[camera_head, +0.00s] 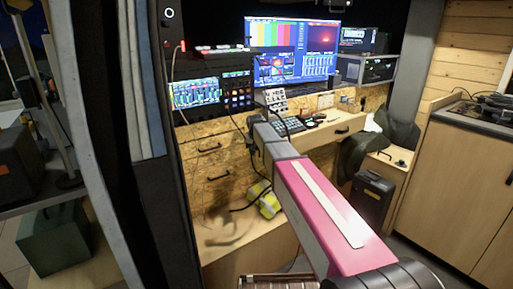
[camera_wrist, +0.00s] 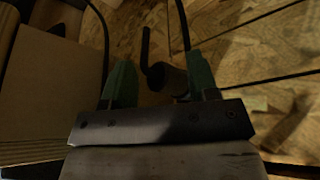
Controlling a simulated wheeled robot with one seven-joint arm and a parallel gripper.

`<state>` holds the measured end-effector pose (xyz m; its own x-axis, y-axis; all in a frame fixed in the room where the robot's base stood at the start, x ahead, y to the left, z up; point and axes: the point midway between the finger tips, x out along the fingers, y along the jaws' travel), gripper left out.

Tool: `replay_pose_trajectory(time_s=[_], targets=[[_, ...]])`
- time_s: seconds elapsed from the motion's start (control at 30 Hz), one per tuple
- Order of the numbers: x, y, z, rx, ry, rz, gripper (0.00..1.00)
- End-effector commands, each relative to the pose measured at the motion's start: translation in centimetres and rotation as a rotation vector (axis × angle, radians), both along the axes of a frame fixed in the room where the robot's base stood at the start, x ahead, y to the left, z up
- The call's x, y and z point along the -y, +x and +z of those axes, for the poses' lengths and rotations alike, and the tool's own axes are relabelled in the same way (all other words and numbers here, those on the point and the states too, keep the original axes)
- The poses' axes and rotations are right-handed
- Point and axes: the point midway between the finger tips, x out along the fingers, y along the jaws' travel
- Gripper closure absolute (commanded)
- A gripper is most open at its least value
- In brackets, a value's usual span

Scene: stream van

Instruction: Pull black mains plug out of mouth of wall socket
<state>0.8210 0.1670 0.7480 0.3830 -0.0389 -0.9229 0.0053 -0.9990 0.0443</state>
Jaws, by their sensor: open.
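In the wrist view my gripper (camera_wrist: 160,83) is open, its two teal fingers apart in front of a chipboard face. A dark stubby piece (camera_wrist: 170,77) shows between the fingers, closer to the right one; it may be the black mains plug, but the shadow hides its detail. I cannot make out the wall socket or its mouth. A black cable (camera_wrist: 183,22) runs down from the top edge towards the right finger. In the head view my arm covers the fingertips, and no plug or socket can be picked out there.
A dark bar (camera_wrist: 146,45), perhaps a drawer handle, stands close by the fingers. In the head view the chipboard drawers (camera_head: 210,170) and a desk with monitors (camera_head: 290,50) are behind my arm. A yellow bundle (camera_head: 263,200) lies below; a black case (camera_head: 372,197) stands right.

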Motion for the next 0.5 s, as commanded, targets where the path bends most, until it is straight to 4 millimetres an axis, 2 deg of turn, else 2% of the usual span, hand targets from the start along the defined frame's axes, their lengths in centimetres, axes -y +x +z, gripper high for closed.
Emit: replay_pose_trajectory(time_s=[0.1, 0.17, 0.2, 0.23, 0.33, 0.37, 0.4, 0.43, 0.5], targets=[[0.00, -0.01, 0.02, 0.000, 0.000, 0.000, 0.46], [0.01, -0.01, 0.03, 0.000, 0.000, 0.000, 0.66], [0.01, -0.01, 0.03, 0.000, 0.000, 0.000, 0.79], [0.00, 0.00, 0.03, 0.000, 0.000, 0.000, 0.82], [0.00, 0.00, 0.04, 0.000, 0.000, 0.000, 0.82], [0.00, 0.00, 0.04, 0.000, 0.000, 0.000, 0.68], [0.00, 0.00, 0.04, 0.000, 0.000, 0.000, 0.81], [0.00, 0.00, 0.04, 0.000, 0.000, 0.000, 0.87], [0.00, 0.02, 0.06, 0.001, 0.000, 0.000, 0.87]])
